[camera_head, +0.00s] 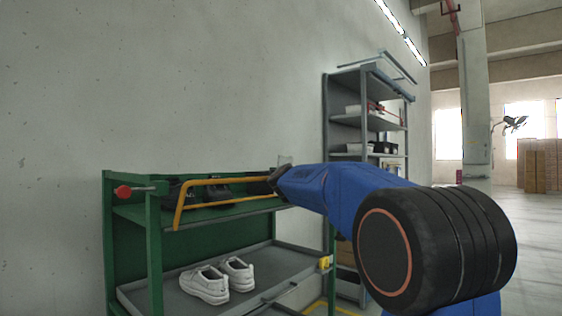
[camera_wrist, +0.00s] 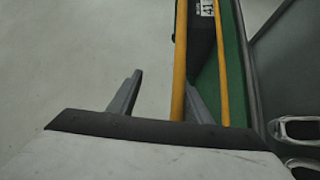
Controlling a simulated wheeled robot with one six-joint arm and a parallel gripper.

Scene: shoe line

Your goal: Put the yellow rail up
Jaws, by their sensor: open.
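The yellow rail (camera_head: 228,181) is a bent bar along the front of the green rack's upper shelf. Its long upper bar stands above a second yellow bar, and its left end slants down past the shelf edge. My gripper (camera_head: 278,178) is at the rail's right end, partly hidden by my arm. In the wrist view my gripper (camera_wrist: 162,78) is open, and the yellow rail (camera_wrist: 180,60) runs between the fingers, closer to the right one. I cannot tell whether a finger touches it.
The green rack (camera_head: 154,255) holds dark shoes (camera_head: 219,191) behind the rail. White shoes (camera_head: 205,284) sit on its grey lower tray (camera_head: 275,262). A grey shelf unit (camera_head: 346,122) stands behind. Open floor lies at right.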

